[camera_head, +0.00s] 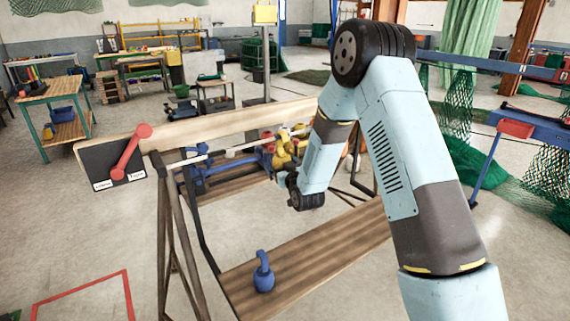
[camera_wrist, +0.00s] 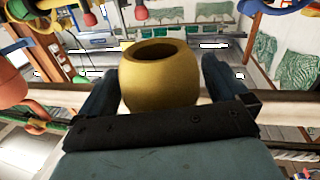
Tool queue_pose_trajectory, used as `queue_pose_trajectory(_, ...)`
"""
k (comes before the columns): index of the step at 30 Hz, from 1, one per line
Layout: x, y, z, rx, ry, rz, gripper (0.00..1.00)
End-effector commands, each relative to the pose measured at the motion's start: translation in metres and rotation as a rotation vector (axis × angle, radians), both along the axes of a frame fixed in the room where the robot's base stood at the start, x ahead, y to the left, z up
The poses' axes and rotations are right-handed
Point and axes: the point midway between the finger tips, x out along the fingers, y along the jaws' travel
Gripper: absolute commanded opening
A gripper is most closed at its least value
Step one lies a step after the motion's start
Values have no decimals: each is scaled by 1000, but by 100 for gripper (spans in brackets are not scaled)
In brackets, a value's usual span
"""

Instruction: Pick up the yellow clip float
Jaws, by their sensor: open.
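The yellow clip float (camera_wrist: 160,78) shows large in the wrist view, rounded with a dark round opening at its top. My gripper (camera_wrist: 160,85) is open, with one dark finger on each side of the float. Gaps show between the float and both fingers. In the head view, yellow (camera_head: 284,157) shows among coloured floats on the rail, just left of my arm. There my arm hides part of the cluster, and I cannot make out the gripper's fingers.
A blue float (camera_head: 263,274) stands on the lower wooden plank (camera_head: 320,255). A red handle (camera_head: 131,152) sits on a dark panel at the rail's left end. In the wrist view, an orange float (camera_wrist: 12,83) is at left and blue floats (camera_wrist: 275,8) hang at upper right.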

Motion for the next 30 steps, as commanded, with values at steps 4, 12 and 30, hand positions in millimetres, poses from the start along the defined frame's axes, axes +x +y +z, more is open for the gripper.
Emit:
queue_pose_trajectory(4,0,0,0,0,0,0,89)
queue_pose_trajectory(12,0,-1,0,0,0,-1,64)
queue_pose_trajectory(30,0,-1,11,2,-4,-1,47)
